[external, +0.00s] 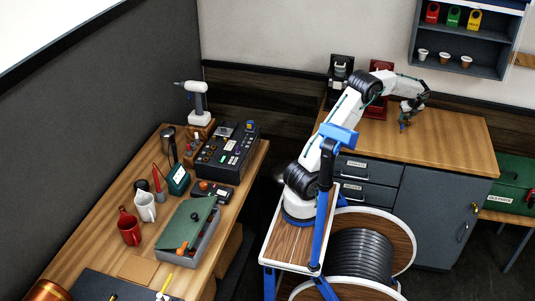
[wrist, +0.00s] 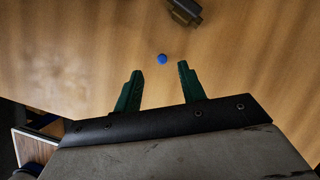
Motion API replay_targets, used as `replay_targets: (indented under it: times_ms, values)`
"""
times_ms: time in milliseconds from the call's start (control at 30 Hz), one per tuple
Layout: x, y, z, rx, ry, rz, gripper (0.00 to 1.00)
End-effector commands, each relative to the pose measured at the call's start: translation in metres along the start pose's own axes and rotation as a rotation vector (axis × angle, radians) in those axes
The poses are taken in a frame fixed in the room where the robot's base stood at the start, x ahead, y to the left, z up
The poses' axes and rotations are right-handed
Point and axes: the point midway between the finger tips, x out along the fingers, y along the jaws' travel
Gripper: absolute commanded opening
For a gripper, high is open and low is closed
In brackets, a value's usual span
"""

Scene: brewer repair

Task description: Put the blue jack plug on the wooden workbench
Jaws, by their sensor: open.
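The blue jack plug (wrist: 162,59) shows as a small round blue spot over a wooden top in the wrist view. It lies just beyond my fingertips, about midway between them. My gripper (wrist: 160,70) is open, its two green fingers apart with nothing clasped between them. In the external view my gripper (external: 405,117) points down over the wooden top (external: 460,140) of the grey cabinet. A small blue spot shows under it there, too small to tell its exact shape. A wooden bench (external: 100,245) stands at the left.
A dark brown object (wrist: 185,11) lies beyond the plug. A black machine (external: 341,75) and a red one (external: 379,95) stand at the cabinet top's back. The cabinet top's right side is clear. The left bench is crowded with a black control box (external: 228,150), mugs and tools.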

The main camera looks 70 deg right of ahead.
Motion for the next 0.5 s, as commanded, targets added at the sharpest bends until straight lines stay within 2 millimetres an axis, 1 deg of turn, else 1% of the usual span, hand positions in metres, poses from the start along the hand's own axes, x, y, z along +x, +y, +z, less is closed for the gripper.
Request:
replay_targets:
  times_ms: [100,167,300,500]
  values:
    - [0.003,0.0,0.0,0.073,-0.001,-0.001,0.4]
    - [0.006,0.001,0.0,0.087,0.0,0.0,0.4]
    - [0.022,0.001,0.0,0.089,0.0,0.001,0.4]
    - [0.039,0.0,-0.003,0.087,0.001,0.001,0.4]
